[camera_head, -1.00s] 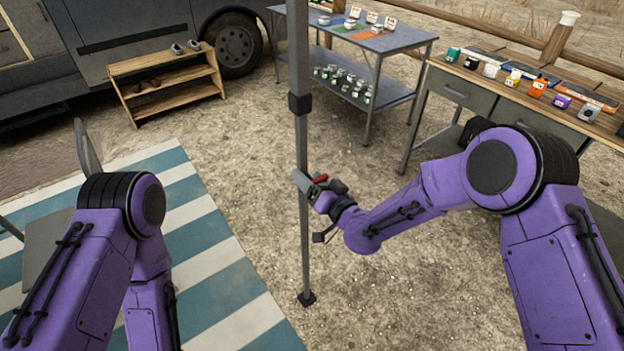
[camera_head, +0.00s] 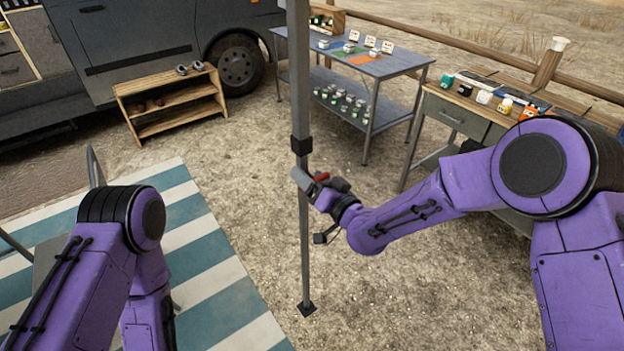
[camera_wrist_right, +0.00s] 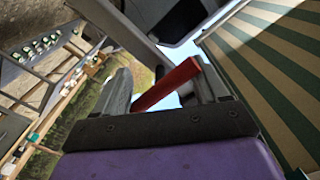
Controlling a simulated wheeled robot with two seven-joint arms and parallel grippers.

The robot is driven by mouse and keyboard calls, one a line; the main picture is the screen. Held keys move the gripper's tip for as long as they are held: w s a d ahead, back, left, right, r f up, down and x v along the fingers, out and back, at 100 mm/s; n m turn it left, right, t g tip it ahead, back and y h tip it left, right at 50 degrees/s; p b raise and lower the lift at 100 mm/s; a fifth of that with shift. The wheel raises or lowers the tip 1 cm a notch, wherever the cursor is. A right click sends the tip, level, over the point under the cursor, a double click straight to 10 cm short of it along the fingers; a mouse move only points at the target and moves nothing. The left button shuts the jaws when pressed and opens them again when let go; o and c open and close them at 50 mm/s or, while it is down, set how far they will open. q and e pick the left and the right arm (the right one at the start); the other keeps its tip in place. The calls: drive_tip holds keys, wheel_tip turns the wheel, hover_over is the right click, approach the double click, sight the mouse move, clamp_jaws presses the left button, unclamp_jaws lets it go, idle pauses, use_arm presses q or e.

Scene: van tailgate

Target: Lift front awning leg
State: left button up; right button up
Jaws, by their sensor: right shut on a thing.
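The front awning leg is a grey upright pole (camera_head: 299,70) with a black collar (camera_head: 301,145), a thinner lower tube (camera_head: 305,255) and a dark square foot (camera_head: 306,309). I cannot tell whether the foot touches the gravel. My right gripper (camera_head: 306,182) is shut on the lower tube, a little below the collar. A red lever (camera_head: 321,177) shows at the gripper. In the right wrist view the red lever (camera_wrist_right: 167,84) lies between the two fingers. My left arm comes in at the left, with its gripper out of view.
A striped mat (camera_head: 215,285) lies left of the leg. A wooden shoe rack (camera_head: 170,107) stands by the van (camera_head: 115,40). A grey table (camera_head: 385,67) with small jars is behind, and a drawer bench (camera_head: 450,115) at the right. Bare gravel surrounds the foot.

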drive_tip(key=shift+w+r, duration=0.2)
drive_tip(key=shift+r, duration=0.15)
drive_tip(key=o, duration=1.3)
drive_tip(key=shift+s+d, duration=0.15)
drive_tip(key=b+v, duration=0.1)
drive_tip(key=v, duration=0.2)
drive_tip(key=b+v, duration=0.1)
drive_tip(key=v, duration=0.3)
drive_tip(key=b+v, duration=0.1)
drive_tip(key=v, duration=0.2)
drive_tip(key=shift+s+d+f, duration=0.1)
drive_tip(key=shift+f, duration=0.15)
